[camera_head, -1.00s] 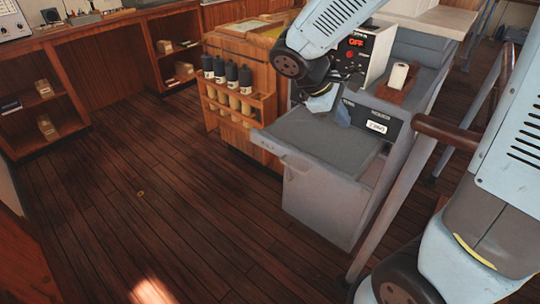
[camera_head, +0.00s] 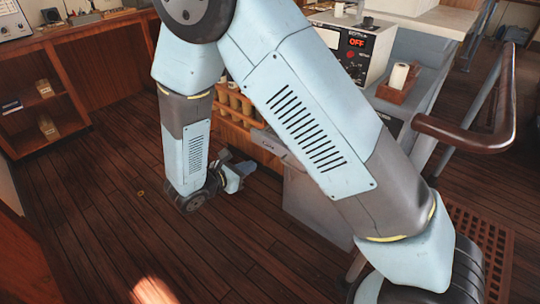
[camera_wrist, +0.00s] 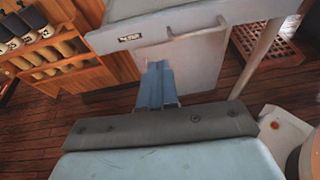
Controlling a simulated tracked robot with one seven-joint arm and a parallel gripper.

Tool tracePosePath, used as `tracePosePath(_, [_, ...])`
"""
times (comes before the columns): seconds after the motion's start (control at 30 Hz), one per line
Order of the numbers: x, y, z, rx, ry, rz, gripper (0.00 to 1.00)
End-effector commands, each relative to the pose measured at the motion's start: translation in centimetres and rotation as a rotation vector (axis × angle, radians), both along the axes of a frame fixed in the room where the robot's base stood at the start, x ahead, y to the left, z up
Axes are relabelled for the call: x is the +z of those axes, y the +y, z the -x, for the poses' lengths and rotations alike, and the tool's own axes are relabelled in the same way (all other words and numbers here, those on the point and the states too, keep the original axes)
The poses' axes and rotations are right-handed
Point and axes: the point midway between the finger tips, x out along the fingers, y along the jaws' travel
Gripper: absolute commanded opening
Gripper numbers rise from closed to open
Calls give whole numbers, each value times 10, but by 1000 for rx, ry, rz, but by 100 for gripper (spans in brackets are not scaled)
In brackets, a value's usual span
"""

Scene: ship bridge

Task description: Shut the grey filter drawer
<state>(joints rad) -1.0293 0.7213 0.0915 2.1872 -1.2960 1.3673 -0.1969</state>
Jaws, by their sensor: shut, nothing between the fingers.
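The grey filter drawer (camera_head: 274,146) stands out from its grey cabinet. Only its front left part shows in the head view, as my arm covers the rest. In the wrist view the drawer's front (camera_wrist: 110,39) with a small dark label spans the top, its upper surface above it. A pale handle bar shows to the right of the label. My gripper (camera_head: 246,169) is shut and empty, low in front of the drawer. In the wrist view its blue fingers (camera_wrist: 158,68) point at the grey front below the label; I cannot tell whether they touch it.
A wooden rack with bottles (camera_wrist: 40,50) stands left of the drawer. A box with a red OFF display (camera_head: 352,48) sits on the console behind. A brown-topped railing (camera_head: 465,135) and a floor grating (camera_head: 480,235) are at right.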

Motion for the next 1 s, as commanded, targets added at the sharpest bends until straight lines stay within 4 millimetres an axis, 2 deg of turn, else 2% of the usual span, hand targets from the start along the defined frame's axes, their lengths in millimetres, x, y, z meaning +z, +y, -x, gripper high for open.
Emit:
tracePosePath(0.1, [-9, 8, 4, 37, 2, 24, 0])
tracePosePath(0.27, [-14, 4, -3, 43, 2, 30, 0])
tracePosePath(0.83, [-42, -52, -74, 39, 2, 28, 0])
tracePosePath(1.0, [-40, -66, -92, 40, 1, 27, 0])
